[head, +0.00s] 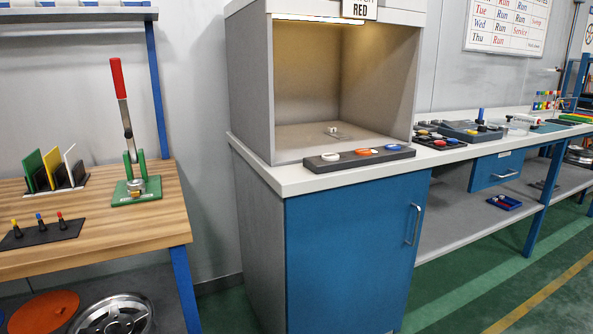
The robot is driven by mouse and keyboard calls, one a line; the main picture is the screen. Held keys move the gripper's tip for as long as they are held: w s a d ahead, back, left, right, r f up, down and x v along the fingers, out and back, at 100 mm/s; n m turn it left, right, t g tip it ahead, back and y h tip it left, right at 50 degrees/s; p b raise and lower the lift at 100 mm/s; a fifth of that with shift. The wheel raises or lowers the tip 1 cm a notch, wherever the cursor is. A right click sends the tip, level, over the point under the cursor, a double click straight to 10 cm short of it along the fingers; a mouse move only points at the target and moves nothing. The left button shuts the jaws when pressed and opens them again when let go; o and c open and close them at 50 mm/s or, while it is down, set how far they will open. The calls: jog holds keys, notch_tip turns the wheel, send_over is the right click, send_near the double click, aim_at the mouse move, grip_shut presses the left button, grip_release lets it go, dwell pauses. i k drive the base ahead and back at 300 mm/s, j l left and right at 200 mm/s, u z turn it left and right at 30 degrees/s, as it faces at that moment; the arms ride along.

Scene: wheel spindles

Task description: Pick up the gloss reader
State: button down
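I cannot tell for sure which thing is the gloss reader. A small white object (333,129) sits on a flat grey piece inside the lit booth (290,150), too small to make out. A white device (523,119) stands farther off on the right bench, and it is also too small to identify. My gripper is not in view.
Dark trays (470,131) crowd the right bench (450,153). A red-handled lever press (137,190) stands on the left wooden table (115,232). Green floor (480,285) lies clear at lower right.

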aim_at(531, 120)
jog(key=z, duration=1.5)
jog(key=i, duration=2)
jog(key=i+l, duration=0.15)
jog(key=i, duration=1.85)
